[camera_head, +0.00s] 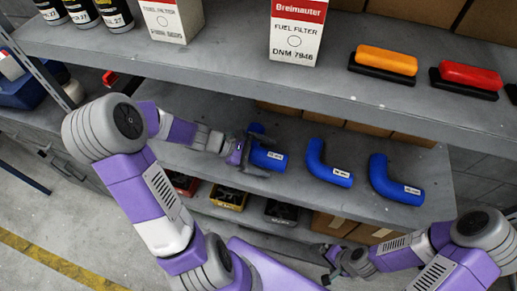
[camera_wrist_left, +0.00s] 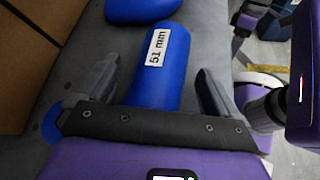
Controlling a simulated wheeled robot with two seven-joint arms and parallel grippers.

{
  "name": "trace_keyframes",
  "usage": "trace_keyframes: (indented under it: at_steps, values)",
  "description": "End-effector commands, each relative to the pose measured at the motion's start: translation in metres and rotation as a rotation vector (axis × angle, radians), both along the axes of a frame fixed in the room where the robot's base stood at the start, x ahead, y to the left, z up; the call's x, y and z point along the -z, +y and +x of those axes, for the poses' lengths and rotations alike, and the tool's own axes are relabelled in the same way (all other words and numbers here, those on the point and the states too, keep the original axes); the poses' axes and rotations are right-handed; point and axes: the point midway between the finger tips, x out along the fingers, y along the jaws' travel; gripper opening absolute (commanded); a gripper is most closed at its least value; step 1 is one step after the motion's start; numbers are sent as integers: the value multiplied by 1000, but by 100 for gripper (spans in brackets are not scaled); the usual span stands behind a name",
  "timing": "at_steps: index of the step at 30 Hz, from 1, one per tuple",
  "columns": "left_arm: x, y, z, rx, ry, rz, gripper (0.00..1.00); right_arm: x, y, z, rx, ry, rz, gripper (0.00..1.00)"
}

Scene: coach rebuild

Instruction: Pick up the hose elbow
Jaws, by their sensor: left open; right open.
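Three blue hose elbows with white labels lie in a row on the grey middle shelf: the left one (camera_head: 269,159), the middle one (camera_head: 326,166) and the right one (camera_head: 391,182). My left gripper (camera_head: 252,154) is open at the left elbow, partly hiding it. In the left wrist view, this elbow (camera_wrist_left: 163,75), labelled "51 mm", lies between the two spread fingers (camera_wrist_left: 155,85), with visible gaps on both sides. Part of it is hidden behind the gripper's palm. My right gripper (camera_head: 336,264) is open and empty, low at the front of the shelving.
The upper shelf (camera_head: 240,70) overhangs the elbows and carries fuel filter boxes (camera_head: 297,30), an orange block (camera_head: 386,60) and a red block (camera_head: 470,76). Small bins (camera_head: 229,196) and cardboard boxes stand on the shelf below. Cardboard boxes also line the back of the middle shelf.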

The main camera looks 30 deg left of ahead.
Motion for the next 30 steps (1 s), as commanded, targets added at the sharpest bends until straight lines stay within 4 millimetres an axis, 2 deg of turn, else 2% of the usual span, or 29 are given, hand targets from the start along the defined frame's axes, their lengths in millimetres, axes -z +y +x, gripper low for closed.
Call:
trace_keyframes:
  at_steps: [1,2,13,20,21,22,23,30]
  values:
    - [0,0,0,0,0,0,90,0,0,0,0,0,0,100]
    - [0,0,0,0,0,0,86,0,0,0,0,0,0,100]
    - [0,1,0,-1,1,0,29,0,0,0,0,0,0,100]
    - [-1,0,-1,0,2,1,28,0,0,0,0,0,0,100]
    - [-3,0,0,0,2,1,22,-1,0,0,0,0,0,100]
    - [-5,1,0,0,2,1,21,-2,0,0,0,0,0,100]
    - [-9,1,0,0,1,1,14,-4,0,0,0,0,0,100]
    - [-58,1,0,0,-5,5,14,-20,0,0,0,0,0,100]
